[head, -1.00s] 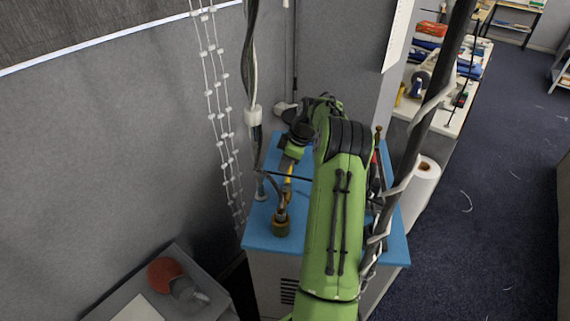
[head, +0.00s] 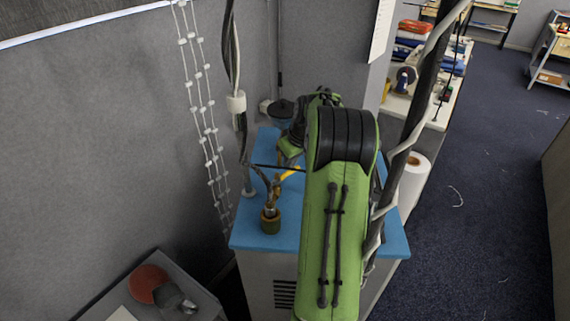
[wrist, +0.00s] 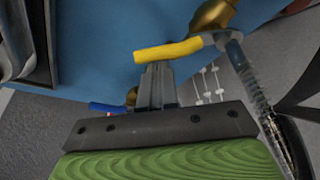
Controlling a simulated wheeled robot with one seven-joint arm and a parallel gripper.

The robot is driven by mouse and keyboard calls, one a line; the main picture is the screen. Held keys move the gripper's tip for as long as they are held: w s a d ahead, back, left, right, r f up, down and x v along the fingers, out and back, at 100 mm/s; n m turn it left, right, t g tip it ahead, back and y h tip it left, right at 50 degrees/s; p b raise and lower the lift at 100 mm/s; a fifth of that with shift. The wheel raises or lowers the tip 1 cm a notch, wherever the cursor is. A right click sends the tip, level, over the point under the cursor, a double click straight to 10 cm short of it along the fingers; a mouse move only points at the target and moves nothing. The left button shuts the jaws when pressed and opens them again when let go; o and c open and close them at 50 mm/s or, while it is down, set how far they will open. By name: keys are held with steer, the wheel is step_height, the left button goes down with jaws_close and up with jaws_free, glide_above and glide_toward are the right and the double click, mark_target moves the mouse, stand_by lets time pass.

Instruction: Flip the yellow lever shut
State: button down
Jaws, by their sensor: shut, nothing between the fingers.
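The yellow lever (head: 288,173) sits on a pipe fitting above a blue cabinet top and slants up to the right in the head view. In the wrist view the lever (wrist: 168,50) lies across the picture just beyond my fingertips, joined at its right end to a brass valve body (wrist: 213,14). My gripper (wrist: 157,69) is shut and empty, its tips right at the lever's left half. I cannot tell whether they touch it. In the head view my arm hides most of the gripper.
The blue top (head: 262,240) carries a brass base fitting (head: 270,221) with a pipe. A blue handle (wrist: 106,108) shows at left in the wrist view. A hanging cable (head: 235,104) and a white beaded chain (head: 203,110) are close on the left by the grey wall.

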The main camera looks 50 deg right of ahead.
steer(key=s+m, duration=0.1)
steer(key=m+h+b, duration=0.1)
steer(key=m, duration=0.1)
steer(key=shift+s+a+f, duration=0.1)
steer(key=shift+s, duration=0.25)
steer(key=m, duration=0.1)
steer(key=s+m+b, duration=0.1)
steer(key=shift+s+a+m+g+h, duration=0.2)
steer(key=shift+s+m+g+h, duration=0.1)
steer(key=shift+g+h, duration=0.1)
steer(key=shift+w, duration=0.15)
steer(key=shift+w+a, duration=0.5)
steer(key=shift+a, duration=0.15)
steer(key=shift+r, duration=0.2)
steer(key=p+v, duration=0.1)
steer(key=v, duration=1.4)
steer(key=shift+s+r, duration=0.2)
steer(key=shift+r, duration=0.1)
